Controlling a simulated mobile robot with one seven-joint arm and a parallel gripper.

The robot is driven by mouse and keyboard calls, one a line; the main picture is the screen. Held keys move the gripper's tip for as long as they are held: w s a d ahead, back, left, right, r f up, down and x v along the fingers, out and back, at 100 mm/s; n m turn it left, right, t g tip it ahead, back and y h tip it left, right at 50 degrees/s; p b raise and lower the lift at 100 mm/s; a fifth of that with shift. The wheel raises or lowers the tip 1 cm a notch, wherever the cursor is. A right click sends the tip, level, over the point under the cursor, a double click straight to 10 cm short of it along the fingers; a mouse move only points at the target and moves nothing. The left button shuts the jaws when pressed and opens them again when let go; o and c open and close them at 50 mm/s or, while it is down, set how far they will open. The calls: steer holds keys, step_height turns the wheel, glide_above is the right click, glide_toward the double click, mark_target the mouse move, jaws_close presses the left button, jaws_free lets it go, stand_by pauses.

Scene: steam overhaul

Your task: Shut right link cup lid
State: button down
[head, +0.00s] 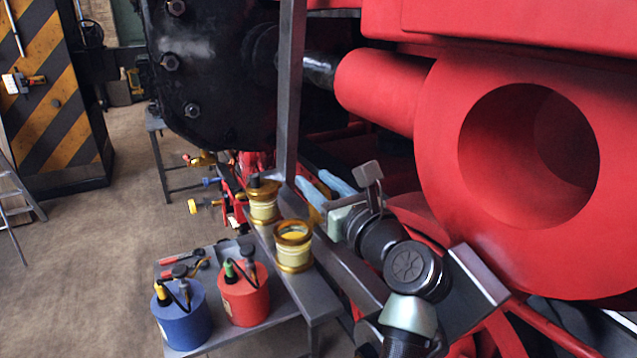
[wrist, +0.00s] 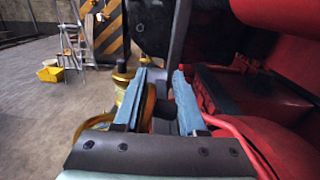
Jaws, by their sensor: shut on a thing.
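The right link cup (head: 293,248) is the nearer of two brass-and-cream cups on the grey bar. Its top is open and shows yellow inside. A brass lid (head: 317,214) stands raised beside it, partly hidden by my gripper. My gripper (head: 326,190) has pale blue fingers and is at the right of this cup. In the wrist view, the fingers of my gripper (wrist: 159,98) are apart, with the curved brass lid (wrist: 149,108) between them. The left link cup (head: 263,202) stands farther back with a dark knob on top.
A grey bench (head: 300,290) below holds a blue oil can (head: 182,318), a red oil can (head: 244,298) and tools. A grey upright post (head: 290,90) rises behind the cups. Red engine parts (head: 400,95) crowd the right side.

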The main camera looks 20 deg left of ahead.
steer(key=shift+s+a+r+n, duration=0.1)
steer(key=shift+s+n, duration=0.05)
steer(key=shift+n, duration=0.35)
stand_by(0.3)
steer(key=shift+s+a+f+n+b, duration=0.3)
steer(key=shift+s+a+n+b, duration=0.45)
steer(key=shift+n, duration=1.9)
steer(key=shift+s+a+f+n+b, duration=0.3)
steer(key=shift+s+a+n+b, duration=0.5)
steer(key=shift+n, duration=1.8)
steer(key=shift+s+a+f+n+b, duration=0.4)
steer(key=shift+s+n, duration=0.65)
steer(key=shift+n, duration=1.6)
steer(key=shift+a, duration=0.1)
steer(key=shift+f, duration=0.1)
steer(key=c, duration=0.6)
jaws_free()
steer(key=shift+f, duration=0.1)
steer(key=shift+c, duration=0.2)
